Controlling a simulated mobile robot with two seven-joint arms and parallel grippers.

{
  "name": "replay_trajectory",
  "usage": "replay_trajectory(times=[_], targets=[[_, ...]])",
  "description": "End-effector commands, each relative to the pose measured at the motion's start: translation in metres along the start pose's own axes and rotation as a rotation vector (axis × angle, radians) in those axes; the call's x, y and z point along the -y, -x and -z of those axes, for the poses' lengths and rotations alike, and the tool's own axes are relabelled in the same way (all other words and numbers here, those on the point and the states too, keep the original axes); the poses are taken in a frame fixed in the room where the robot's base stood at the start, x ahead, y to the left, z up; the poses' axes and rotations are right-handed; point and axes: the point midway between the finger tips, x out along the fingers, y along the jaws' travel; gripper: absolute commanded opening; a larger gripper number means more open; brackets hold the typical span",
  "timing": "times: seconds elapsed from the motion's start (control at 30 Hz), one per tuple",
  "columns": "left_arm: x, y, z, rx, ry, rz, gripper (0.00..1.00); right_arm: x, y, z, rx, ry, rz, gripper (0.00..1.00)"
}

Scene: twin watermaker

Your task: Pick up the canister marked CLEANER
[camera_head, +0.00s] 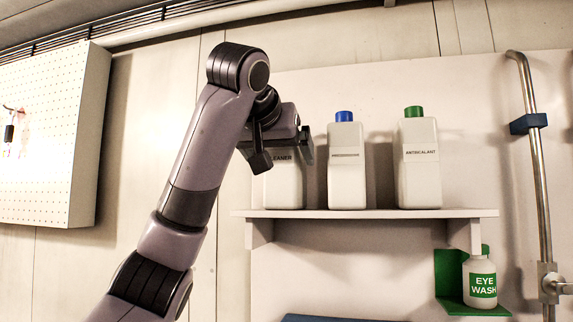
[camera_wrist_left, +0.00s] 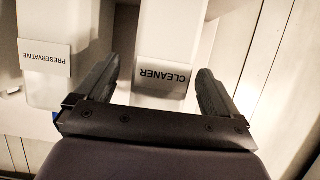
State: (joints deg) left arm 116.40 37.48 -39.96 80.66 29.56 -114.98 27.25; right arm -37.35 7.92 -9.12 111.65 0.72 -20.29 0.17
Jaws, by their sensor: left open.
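The white canister marked CLEANER (camera_head: 284,188) stands upright at the left end of the wall shelf (camera_head: 375,213). My left gripper (camera_head: 285,150) is in front of its upper part and hides its top and cap. In the left wrist view, which is upside down, the CLEANER canister (camera_wrist_left: 167,45) shows between the two spread fingers of my left gripper (camera_wrist_left: 157,85). One finger is on each side of it, and the gripper is open. I cannot tell whether either finger touches it. My right gripper is not in view.
A blue-capped canister (camera_head: 346,170), marked PRESERVATIVE in the left wrist view (camera_wrist_left: 45,62), stands close to the right. A green-capped ANTISCALANT canister (camera_head: 419,170) is farther right. An eye wash bottle (camera_head: 480,280) sits below, near a metal pipe (camera_head: 535,170). A pegboard (camera_head: 50,135) is left.

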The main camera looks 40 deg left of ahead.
Motion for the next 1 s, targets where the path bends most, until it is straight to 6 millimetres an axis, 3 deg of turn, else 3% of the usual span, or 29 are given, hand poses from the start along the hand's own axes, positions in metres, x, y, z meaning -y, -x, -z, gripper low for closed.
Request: replay_trajectory(times=[0.23,0.53,0.57,0.83,1.0], targets=[[0.003,-0.034,0.001,0.002,0.000,0.003,0.96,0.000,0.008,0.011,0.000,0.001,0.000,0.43],[0.002,-0.039,0.000,0.001,0.001,0.000,0.96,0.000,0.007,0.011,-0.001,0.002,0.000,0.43],[0.002,-0.039,0.000,0.001,0.001,0.000,0.89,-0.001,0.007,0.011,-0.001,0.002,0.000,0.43],[0.002,-0.039,0.000,0.001,0.001,0.001,0.01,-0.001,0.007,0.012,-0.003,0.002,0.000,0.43],[0.002,-0.037,0.003,-0.007,0.003,-0.002,0.00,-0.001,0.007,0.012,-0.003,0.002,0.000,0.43]])
